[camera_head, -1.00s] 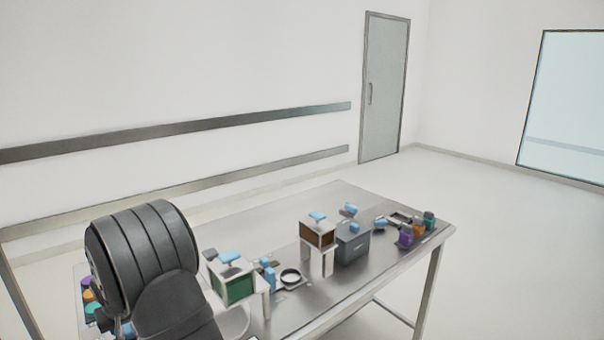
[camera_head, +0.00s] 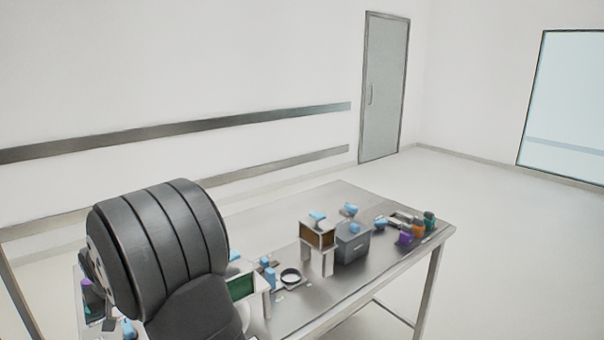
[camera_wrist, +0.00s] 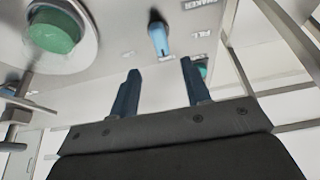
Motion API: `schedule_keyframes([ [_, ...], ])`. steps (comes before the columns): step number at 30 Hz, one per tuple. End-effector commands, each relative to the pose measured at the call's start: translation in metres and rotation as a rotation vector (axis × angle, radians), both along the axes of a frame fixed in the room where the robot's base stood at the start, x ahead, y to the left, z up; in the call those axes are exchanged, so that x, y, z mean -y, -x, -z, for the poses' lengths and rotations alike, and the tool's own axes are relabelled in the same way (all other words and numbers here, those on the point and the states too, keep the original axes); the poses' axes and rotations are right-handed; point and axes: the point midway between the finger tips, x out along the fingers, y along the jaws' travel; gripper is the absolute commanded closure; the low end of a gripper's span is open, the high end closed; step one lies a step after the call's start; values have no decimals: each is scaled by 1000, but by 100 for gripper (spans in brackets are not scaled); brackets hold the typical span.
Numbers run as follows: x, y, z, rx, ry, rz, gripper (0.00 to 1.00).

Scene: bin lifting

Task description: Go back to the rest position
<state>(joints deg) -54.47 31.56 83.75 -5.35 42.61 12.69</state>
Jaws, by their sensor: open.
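My gripper (camera_wrist: 160,85) shows in the wrist view with its two dark blue fingers spread apart. Nothing is between the fingers. Beyond them is a pale panel with a blue-handled knob (camera_wrist: 159,38) and a round green button (camera_wrist: 54,28) at the upper left. In the head view my dark ribbed arm covers the left end of the steel table (camera_head: 345,195), and the gripper is hidden there.
Small coloured containers (camera_head: 418,229) sit at the right end. The table's far strip is clear.

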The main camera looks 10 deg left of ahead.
Motion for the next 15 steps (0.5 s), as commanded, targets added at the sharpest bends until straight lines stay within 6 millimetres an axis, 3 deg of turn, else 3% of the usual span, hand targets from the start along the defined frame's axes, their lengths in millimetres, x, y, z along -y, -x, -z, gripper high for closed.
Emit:
schedule_keyframes([
  [11,20,21,-71,2,-3,0,56],
  [15,14,13,-43,-3,4,0,56],
])
